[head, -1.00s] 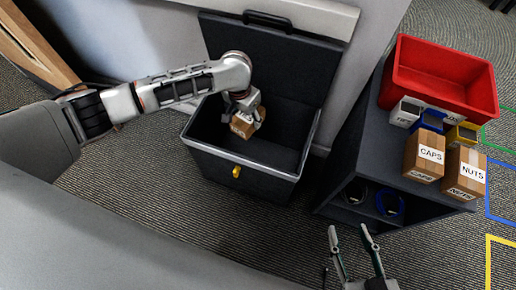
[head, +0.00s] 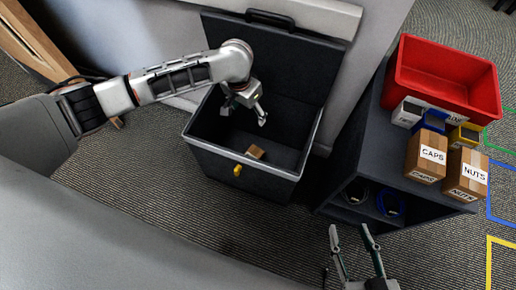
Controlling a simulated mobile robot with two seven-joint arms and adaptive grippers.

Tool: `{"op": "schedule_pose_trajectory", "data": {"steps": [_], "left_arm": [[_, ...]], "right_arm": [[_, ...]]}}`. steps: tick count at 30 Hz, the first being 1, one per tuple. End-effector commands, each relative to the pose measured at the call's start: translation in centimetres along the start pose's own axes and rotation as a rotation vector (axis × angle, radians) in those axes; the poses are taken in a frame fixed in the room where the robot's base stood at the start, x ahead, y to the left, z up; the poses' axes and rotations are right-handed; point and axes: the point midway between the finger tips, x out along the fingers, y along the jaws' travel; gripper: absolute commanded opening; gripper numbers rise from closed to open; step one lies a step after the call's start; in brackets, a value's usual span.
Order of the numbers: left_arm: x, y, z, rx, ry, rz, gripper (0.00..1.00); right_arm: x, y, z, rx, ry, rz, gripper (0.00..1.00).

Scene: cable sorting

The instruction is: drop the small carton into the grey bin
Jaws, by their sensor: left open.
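The small brown carton (head: 255,152) lies on the floor inside the open grey bin (head: 246,174), close to its front wall. The bin's dark lid (head: 275,55) stands raised at the back. My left gripper (head: 245,117) is open and empty above the bin's opening, apart from the carton. My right gripper (head: 354,236) is open and empty at the bottom of the view, in front of the dark shelf unit.
The dark shelf unit (head: 362,150) stands right of the bin. On it are a red tray (head: 447,92), cartons labelled CAPS (head: 427,157) and NUTS (head: 467,176), and small white, blue and yellow boxes. Cables lie on its lower shelf. Carpet in front is clear.

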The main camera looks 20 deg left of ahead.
Motion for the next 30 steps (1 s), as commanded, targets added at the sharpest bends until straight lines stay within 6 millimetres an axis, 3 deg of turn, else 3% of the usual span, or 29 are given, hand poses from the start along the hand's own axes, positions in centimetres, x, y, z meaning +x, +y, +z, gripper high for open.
{"op": "schedule_pose_trajectory", "data": {"steps": [6,12,18,30], "left_arm": [[-4.7,-0.1,-0.1,0.002,0.005,-0.002,0.68],[-7.7,-0.1,-0.1,0.002,0.003,-0.002,0.68],[-8.8,-0.1,-0.1,0.001,0.002,-0.002,0.68],[-8.8,0.0,-0.1,0.001,0.002,-0.002,0.68]], "right_arm": [[0.0,0.0,-0.1,0.000,0.001,0.000,0.40],[0.0,0.0,0.0,0.001,0.001,0.000,0.40],[0.0,0.0,0.0,0.001,0.001,0.000,0.40],[0.0,0.0,0.0,0.001,0.001,0.000,0.40]]}}
